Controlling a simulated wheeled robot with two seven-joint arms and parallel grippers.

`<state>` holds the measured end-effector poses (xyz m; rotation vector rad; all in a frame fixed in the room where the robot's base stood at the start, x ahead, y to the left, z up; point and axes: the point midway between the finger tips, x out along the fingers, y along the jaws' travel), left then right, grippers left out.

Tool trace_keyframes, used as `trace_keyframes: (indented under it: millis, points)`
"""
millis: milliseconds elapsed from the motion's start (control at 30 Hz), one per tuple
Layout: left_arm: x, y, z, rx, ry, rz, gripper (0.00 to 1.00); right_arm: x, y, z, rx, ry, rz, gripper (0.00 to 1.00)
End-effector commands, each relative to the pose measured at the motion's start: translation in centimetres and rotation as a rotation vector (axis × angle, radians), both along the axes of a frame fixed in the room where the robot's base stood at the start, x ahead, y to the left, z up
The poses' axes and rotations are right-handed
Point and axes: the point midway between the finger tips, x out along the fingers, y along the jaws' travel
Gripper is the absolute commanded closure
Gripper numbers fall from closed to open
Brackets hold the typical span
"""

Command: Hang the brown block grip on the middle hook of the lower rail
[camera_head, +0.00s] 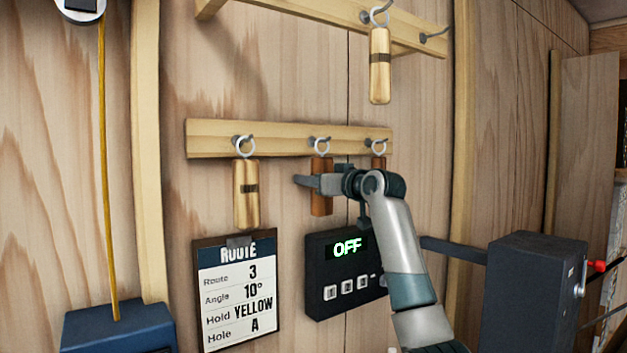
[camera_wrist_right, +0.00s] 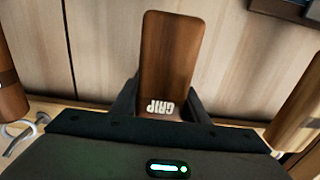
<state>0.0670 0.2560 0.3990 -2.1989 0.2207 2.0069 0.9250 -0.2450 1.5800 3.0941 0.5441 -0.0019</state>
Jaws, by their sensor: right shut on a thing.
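The brown block grip (camera_head: 321,204) hangs upright at the middle hook (camera_head: 326,139) of the lower rail (camera_head: 215,137). Its metal ring overlaps that hook in the head view; I cannot tell for sure that the ring is around it. My right gripper (camera_head: 320,183) is shut on the block's middle, its arm coming from the lower right. My left gripper is not in view.
A pale block (camera_head: 246,192) hangs on the lower rail's left hook and another brown block (camera_head: 379,162) on its right hook, partly behind my arm. A pale block (camera_head: 380,70) hangs from the upper rail. A display box (camera_head: 325,262) and route card (camera_head: 238,295) are below.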

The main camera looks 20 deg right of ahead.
Motion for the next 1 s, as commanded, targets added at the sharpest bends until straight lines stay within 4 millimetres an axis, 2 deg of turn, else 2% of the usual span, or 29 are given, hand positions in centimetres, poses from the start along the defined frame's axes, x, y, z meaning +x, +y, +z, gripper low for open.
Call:
trace_keyframes:
  millis: [267, 300, 400, 767, 1000]
  points:
    - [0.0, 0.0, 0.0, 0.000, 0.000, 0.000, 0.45, 0.0, 0.0, 0.1, 0.000, -0.001, 0.000, 0.85]
    - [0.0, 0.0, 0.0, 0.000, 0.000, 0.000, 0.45, 0.0, 0.0, 0.1, 0.000, -0.001, 0.000, 0.57]
    - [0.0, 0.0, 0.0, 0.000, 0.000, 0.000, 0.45, 0.0, 0.0, 0.1, 0.000, -0.001, 0.000, 0.38]
    - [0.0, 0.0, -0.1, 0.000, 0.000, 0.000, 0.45, -0.1, -0.1, 0.0, 0.000, 0.000, 0.000, 0.38]
    - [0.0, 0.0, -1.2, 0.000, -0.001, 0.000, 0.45, -1.6, -0.6, -0.2, 0.000, -0.002, -0.001, 0.38]
